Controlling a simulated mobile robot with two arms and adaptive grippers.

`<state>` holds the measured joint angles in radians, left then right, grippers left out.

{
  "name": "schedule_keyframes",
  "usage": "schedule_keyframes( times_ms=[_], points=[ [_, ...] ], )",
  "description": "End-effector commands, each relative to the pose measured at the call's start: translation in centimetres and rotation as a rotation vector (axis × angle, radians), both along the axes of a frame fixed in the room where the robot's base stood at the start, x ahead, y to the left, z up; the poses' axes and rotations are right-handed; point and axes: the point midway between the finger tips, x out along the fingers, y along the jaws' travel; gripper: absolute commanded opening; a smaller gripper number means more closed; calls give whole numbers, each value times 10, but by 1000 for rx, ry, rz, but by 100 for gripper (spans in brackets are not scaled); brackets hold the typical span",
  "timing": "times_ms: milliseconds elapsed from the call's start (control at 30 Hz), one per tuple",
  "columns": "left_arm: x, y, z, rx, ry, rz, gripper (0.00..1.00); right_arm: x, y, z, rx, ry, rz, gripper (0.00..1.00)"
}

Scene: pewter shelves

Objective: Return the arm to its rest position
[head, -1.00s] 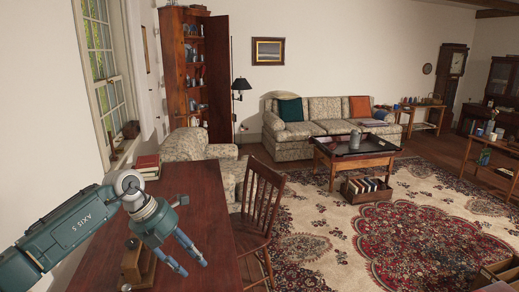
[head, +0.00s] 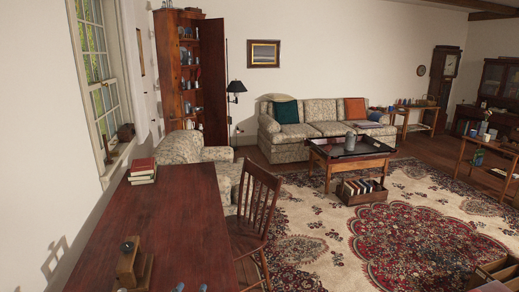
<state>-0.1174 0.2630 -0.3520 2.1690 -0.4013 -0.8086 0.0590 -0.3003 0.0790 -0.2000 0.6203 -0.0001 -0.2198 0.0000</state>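Only the two fingertips of my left gripper (head: 191,287) show, at the bottom edge of the head view, over the near part of the dark red wooden table (head: 165,215). The tips stand apart with nothing seen between them. The rest of my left arm is below the view, and its shadow falls on the white wall at the left. My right gripper is not in view.
A wooden block-like object with a dark round knob (head: 130,262) stands on the table near the fingertips. A stack of books (head: 142,170) lies at the table's far end. A wooden chair (head: 257,205) stands close to the table's right side. The table's middle is clear.

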Motion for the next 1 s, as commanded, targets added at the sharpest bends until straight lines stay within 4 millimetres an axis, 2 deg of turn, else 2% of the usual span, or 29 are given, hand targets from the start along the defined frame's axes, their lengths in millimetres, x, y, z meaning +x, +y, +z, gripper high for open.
schedule_keyframes(
  times_ms=[33,100,233,400,700,1000],
  points=[
    [-26,11,-28,-46,110,47,40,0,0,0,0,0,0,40],
    [-62,23,-64,-100,262,106,40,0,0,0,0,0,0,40],
    [-126,34,-108,-169,489,177,40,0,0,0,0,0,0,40],
    [-193,38,-139,-222,696,228,40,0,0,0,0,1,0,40],
    [-290,35,-162,-284,976,274,40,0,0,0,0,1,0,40],
    [-274,32,-243,-273,1004,275,40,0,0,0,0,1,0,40]
  ],
)
